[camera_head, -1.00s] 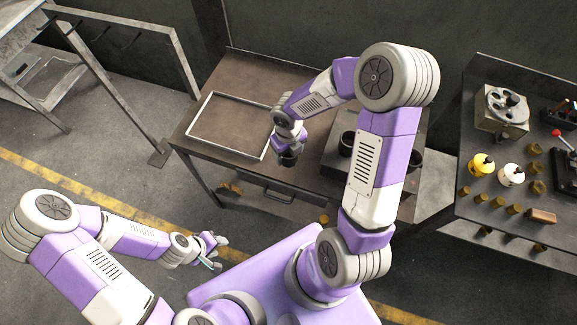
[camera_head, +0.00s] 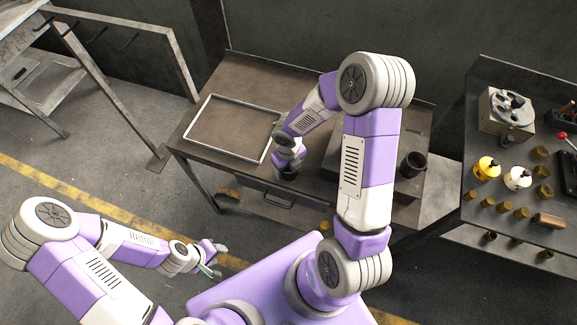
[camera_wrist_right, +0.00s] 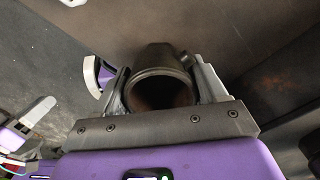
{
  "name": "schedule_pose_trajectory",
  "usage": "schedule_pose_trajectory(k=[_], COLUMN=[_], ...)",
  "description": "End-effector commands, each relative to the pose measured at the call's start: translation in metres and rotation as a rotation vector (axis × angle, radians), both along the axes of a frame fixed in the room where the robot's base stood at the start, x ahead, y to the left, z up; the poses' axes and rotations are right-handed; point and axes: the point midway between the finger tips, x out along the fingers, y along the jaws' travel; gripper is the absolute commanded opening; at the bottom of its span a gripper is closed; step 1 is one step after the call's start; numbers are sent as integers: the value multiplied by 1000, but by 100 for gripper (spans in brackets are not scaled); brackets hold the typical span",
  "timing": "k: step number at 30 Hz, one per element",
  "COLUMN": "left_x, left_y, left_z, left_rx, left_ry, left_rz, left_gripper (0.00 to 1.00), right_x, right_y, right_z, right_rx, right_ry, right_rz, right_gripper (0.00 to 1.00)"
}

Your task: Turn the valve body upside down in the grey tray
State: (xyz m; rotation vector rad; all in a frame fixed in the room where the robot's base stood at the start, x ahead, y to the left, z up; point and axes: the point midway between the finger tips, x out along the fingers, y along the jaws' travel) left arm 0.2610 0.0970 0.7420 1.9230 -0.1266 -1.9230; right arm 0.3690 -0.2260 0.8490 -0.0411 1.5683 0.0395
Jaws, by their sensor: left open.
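The valve body (camera_wrist_right: 163,75) is a dark, hollow cylinder with a small side stub. In the right wrist view it sits between the fingers of my right gripper (camera_wrist_right: 163,92), its open rim facing the camera. The fingers appear to touch both its sides. In the head view my right gripper (camera_head: 289,166) points down near the table's front edge, right of the grey tray, with the dark part (camera_head: 288,175) at its tip. The grey tray (camera_head: 222,151) is a shallow, light-rimmed rectangle and looks empty. My left gripper (camera_head: 217,262) is open and empty, off the table.
A similar dark cylinder (camera_head: 412,165) stands on the raised plate at the table's right, partly behind my right arm. A side bench (camera_head: 480,235) at the far right carries a grey machine block (camera_head: 503,112), yellow and white pots and several brass pieces.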

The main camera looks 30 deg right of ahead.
Motion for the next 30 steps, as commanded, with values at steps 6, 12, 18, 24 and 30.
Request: schedule_pose_trajectory(k=[6, 12, 18, 24, 30], left_x=[0, 0, 0, 0, 0], left_y=[0, 0, 0, 0, 0], left_z=[0, 1, 11, 29, 41], left_rx=[0, 0, 0, 0, 0], left_ry=[0, 0, 0, 0, 0], left_rz=[0, 0, 0, 0, 0], left_gripper=[43, 43, 43, 43, 43], right_x=[0, 0, 0, 1, 0], right_y=[0, 0, -1, -1, -1], right_z=[0, 1, 24, 70, 106], right_rx=[0, 0, -1, -1, -1], right_ry=[0, 0, -3, -4, -3], right_rz=[0, 0, -3, -2, -2], right_gripper=[93, 93, 93, 93, 93])
